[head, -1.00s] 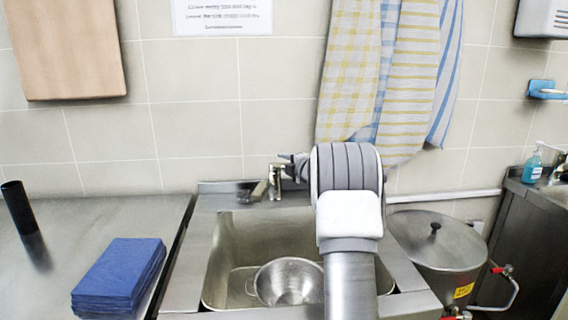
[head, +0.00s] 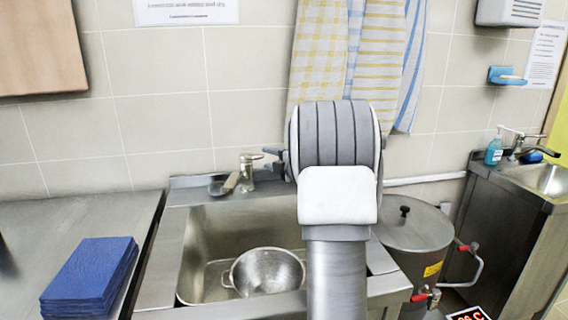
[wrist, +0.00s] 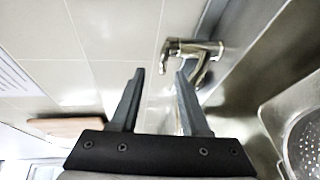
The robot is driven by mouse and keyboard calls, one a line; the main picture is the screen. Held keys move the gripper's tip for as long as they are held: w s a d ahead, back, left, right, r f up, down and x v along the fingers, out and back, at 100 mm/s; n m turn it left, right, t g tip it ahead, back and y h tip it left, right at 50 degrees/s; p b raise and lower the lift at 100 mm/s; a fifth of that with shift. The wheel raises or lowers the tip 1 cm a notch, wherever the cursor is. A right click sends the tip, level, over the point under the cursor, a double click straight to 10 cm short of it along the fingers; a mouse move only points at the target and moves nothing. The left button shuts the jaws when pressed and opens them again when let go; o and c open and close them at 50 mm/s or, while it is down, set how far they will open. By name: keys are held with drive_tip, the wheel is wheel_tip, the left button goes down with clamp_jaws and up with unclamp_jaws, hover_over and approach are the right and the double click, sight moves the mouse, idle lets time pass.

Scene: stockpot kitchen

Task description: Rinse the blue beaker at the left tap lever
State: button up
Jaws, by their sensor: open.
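No blue beaker can be made out for certain in either view. A chrome tap (head: 248,168) with a lever stands at the back left of the sink (head: 190,262). The tap also shows in the wrist view (wrist: 198,58), beyond my fingertips and toward the right one. My gripper (wrist: 160,74) is open with nothing between its fingers. In the head view my arm hides most of the gripper, with only dark parts showing close to the right of the tap.
A metal colander (head: 267,271) sits in the sink. Blue folded cloths (head: 90,277) lie on the left counter. A lidded pot (head: 412,235) stands right of the sink. Farther right is a second basin (head: 550,180) with a soap bottle (head: 494,150) and a small blue item (head: 543,151).

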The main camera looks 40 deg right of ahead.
drive_tip(key=s+r, duration=0.1)
drive_tip(key=s, duration=0.6)
drive_tip(key=shift+s+a+r+p, duration=0.2)
drive_tip(key=shift+s+a+p, duration=0.1)
drive_tip(key=shift+s, duration=0.1)
